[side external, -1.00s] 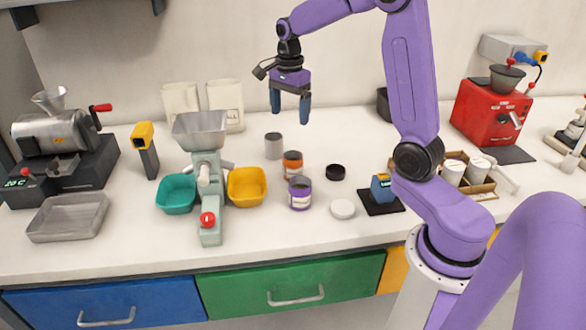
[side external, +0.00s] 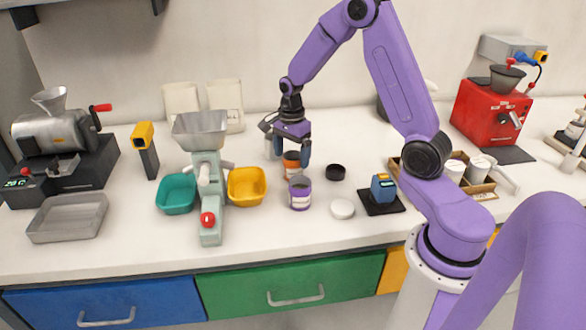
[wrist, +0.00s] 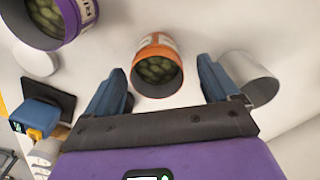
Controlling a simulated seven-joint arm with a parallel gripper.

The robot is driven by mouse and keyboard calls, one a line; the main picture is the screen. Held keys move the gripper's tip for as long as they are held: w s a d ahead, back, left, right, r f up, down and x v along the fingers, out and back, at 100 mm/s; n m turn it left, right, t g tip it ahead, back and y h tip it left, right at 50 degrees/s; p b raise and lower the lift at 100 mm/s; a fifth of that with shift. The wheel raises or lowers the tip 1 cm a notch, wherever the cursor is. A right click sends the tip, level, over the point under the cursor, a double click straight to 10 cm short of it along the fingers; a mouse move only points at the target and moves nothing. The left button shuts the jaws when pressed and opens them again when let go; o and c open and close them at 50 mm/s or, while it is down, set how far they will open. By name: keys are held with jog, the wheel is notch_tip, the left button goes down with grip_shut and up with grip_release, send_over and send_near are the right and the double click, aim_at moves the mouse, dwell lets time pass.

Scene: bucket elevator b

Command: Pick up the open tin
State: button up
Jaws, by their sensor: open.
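An orange-labelled tin (side external: 291,166) stands on the bench, partly hidden behind my gripper (side external: 289,156). In the wrist view the orange-labelled tin (wrist: 158,66) has no lid and holds greenish beans. My gripper (wrist: 163,75) is open, with one blue finger on each side of that tin as seen there; I cannot tell how far down the fingers reach. A purple-labelled tin (side external: 300,194) stands just in front, and in the wrist view (wrist: 50,15) it is also open with beans inside. A plain grey tin (wrist: 248,78) is beside the other finger, mostly hidden in the side view.
A black lid (side external: 335,172) and a white lid (side external: 342,209) lie to the right. A yellow bin (side external: 247,186), a teal bin (side external: 176,194) and a mill with a hopper (side external: 201,130) stand left. A small blue device (side external: 384,188) sits on a black pad.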

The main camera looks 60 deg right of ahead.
jog(key=shift+s+d+f, duration=0.1)
jog(key=shift+s+f, duration=0.1)
jog(key=shift+f, duration=1.75)
jog(key=shift+c, duration=0.4)
jog(key=c, duration=1.5)
jog(key=shift+r, duration=0.2)
jog(key=shift+r, duration=0.6)
jog(key=s+a+r, duration=0.1)
jog(key=s+r, duration=0.2)
jog(key=s, duration=0.1)
jog(key=s+a+r, duration=0.1)
jog(key=s+r, duration=0.3)
jog(key=s, duration=0.1)
jog(key=s+a+r, duration=0.1)
jog(key=s+r, duration=0.3)
jog(key=shift+s+a+r, duration=0.25)
jog(key=shift+a, duration=0.1)
